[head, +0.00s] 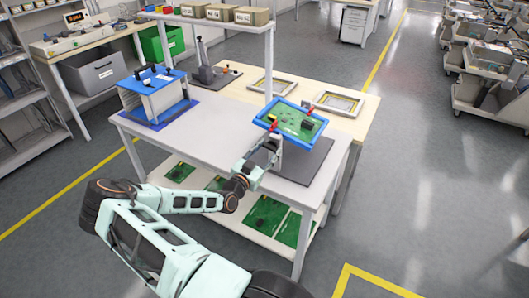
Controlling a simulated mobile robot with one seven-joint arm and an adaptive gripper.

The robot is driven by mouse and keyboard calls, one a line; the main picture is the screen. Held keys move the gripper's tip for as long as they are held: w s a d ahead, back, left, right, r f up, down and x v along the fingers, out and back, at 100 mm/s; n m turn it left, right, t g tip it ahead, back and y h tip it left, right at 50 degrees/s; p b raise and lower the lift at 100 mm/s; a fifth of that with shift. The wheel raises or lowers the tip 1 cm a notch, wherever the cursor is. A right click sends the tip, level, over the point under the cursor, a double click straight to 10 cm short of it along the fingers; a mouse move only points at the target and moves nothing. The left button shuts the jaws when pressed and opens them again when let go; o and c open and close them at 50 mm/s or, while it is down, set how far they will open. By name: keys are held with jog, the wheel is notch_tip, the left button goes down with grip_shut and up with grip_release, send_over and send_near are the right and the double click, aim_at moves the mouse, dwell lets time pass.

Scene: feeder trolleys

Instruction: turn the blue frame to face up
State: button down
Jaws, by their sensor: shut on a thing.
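The blue frame (318,120) surrounds a green circuit board (291,121) with dark parts on the side facing the camera. It is held above a dark grey base plate (303,162) on the white table, and looks somewhat tilted. A red clamp (311,106) is at its far right edge and another red piece (273,126) is at its near left side. My gripper (268,147) reaches up from the lower left and is shut at the frame's near edge. The exact contact of the fingers is too small to see.
Metal frames (338,102) lie on the wooden table behind. A shelf (215,22) with boxes stands above. Green boards (265,215) lie on the lower shelf.

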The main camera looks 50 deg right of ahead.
jog(key=shift+n, duration=0.9)
jog(key=c, duration=1.1)
grip_release()
jog(key=shift+a, duration=0.1)
jog(key=a, duration=0.4)
jog(key=s+a, duration=0.1)
jog(key=a, duration=0.2)
jog(key=s+a, duration=0.1)
jog(key=a, duration=0.3)
jog(key=shift+s+a, duration=0.2)
jog(key=shift+a, duration=0.15)
jog(key=shift+r, duration=0.1)
